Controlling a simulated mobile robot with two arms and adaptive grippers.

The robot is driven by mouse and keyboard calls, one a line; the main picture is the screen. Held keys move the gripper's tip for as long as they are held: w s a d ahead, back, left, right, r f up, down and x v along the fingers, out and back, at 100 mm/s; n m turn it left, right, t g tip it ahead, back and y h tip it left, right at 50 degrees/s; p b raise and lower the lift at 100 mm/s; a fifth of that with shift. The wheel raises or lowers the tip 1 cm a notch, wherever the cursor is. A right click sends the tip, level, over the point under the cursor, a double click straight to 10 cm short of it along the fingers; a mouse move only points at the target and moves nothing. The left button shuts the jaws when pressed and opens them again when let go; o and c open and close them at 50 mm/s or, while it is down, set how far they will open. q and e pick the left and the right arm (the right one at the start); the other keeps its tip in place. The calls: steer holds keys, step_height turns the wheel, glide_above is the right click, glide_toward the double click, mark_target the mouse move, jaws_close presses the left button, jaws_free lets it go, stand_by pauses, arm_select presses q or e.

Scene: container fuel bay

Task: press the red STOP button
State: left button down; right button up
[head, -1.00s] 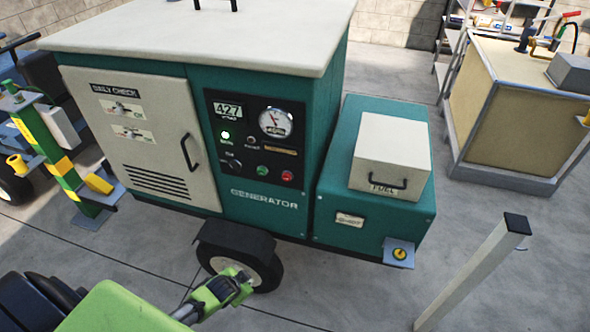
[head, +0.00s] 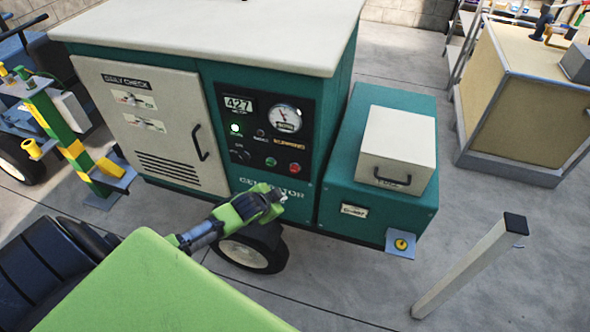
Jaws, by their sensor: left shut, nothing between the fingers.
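The red button (head: 295,168) sits at the lower right of the black control panel (head: 236,138) on the green generator. A green button (head: 271,162) is just left of it. My left gripper (head: 281,197) is shut and empty, in front of the generator and below the panel. In the picture its tip is a little below and left of the red button, apart from it. The depth gap is hard to tell. The gripper covers part of the GENERATOR lettering. My right gripper is out of view.
A green fuel box with a white lid (head: 398,150) stands right of the panel. A pale post (head: 470,268) leans at the lower right. A beige tank (head: 510,95) stands behind. A yellow-green stand (head: 70,150) is at the left.

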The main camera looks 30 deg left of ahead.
mark_target(294, 169)
arm_select(q)
steer(key=shift+w, duration=0.1)
steer(key=w+a+b, duration=0.2)
steer(key=w+b, duration=0.3)
steer(key=w, duration=0.3)
steer(key=shift+w+b, duration=0.2)
steer(key=shift+b, duration=0.2)
steer(key=shift+w, duration=0.1)
stand_by(1.1)
steer(key=shift+w+a, duration=0.15)
steer(key=shift+w, duration=0.2)
